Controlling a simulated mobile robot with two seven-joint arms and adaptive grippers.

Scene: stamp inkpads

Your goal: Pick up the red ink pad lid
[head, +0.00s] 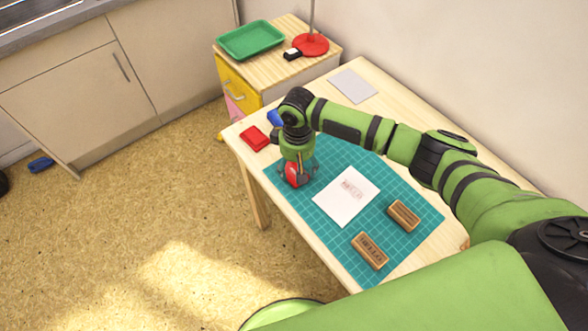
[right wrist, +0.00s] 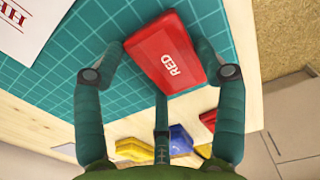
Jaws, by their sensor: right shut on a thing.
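The red ink pad lid (right wrist: 165,48), with "RED" printed on it, is between the fingers of my right gripper (right wrist: 160,74) in the right wrist view. The gripper is shut on it, with fingers on both sides. In the head view my right gripper (head: 299,170) is over the far left part of the green mat, and the red lid (head: 292,178) shows partly between its fingers. A red pad (head: 255,138) lies on the table's left corner, and it shows partly hidden in the right wrist view (right wrist: 208,117). My left gripper is not in view.
A blue pad (head: 275,117) lies behind the red one; a yellow one (right wrist: 132,149) shows in the wrist view. White paper (head: 346,196) and two wooden stamps (head: 404,215) (head: 369,250) lie on the green mat (head: 318,226). A grey sheet (head: 353,86) lies at the back.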

